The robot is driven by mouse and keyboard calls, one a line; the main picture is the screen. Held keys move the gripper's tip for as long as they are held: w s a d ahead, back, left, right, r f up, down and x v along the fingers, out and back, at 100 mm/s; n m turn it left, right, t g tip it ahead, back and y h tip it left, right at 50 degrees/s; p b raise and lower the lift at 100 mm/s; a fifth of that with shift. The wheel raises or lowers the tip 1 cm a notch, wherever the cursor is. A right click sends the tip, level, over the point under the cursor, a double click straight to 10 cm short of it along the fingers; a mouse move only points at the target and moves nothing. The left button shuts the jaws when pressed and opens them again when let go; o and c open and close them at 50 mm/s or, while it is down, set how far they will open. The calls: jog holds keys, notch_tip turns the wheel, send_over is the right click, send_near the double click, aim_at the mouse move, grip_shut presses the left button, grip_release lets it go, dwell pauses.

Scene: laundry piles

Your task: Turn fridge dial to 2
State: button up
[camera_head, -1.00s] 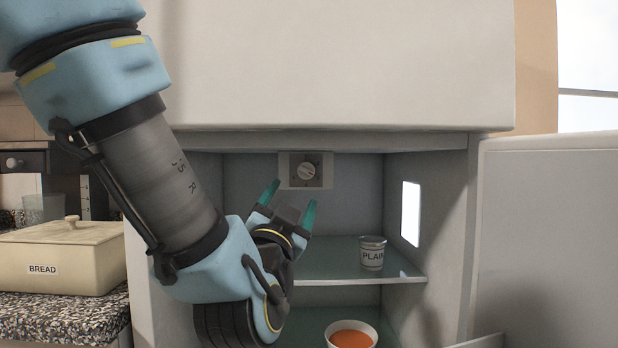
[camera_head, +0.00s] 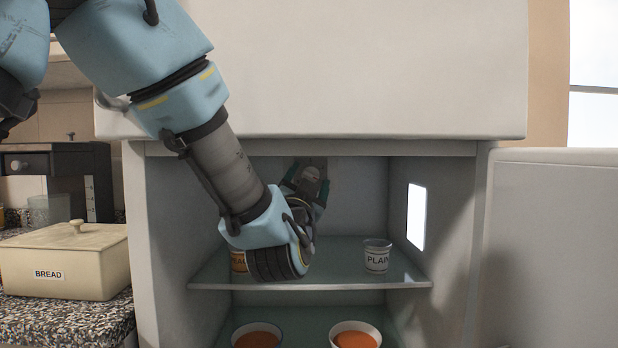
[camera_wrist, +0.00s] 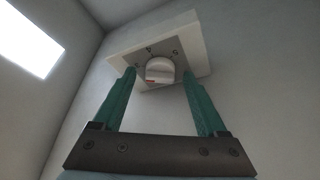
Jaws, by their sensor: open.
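The fridge dial (camera_wrist: 160,70) is a round pale knob with a small red mark, on a plate (camera_wrist: 196,45) fixed to the fridge's back wall. In the head view the dial (camera_head: 311,173) shows near the top of the compartment, partly behind my gripper (camera_head: 309,182). My gripper (camera_wrist: 160,82) is open. In the wrist view its two green fingers reach up toward the dial, one on each side, with nothing held. I cannot tell whether the fingertips touch the knob.
On the glass shelf (camera_head: 330,268) stand a cup marked PLAIN (camera_head: 377,256) and an orange-labelled cup (camera_head: 239,262), partly behind my arm. Two bowls (camera_head: 356,336) with orange contents sit below. The open fridge door (camera_head: 550,240) is at right. A bread box (camera_head: 65,262) stands left.

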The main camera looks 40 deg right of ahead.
grip_shut()
dwell(0.6)
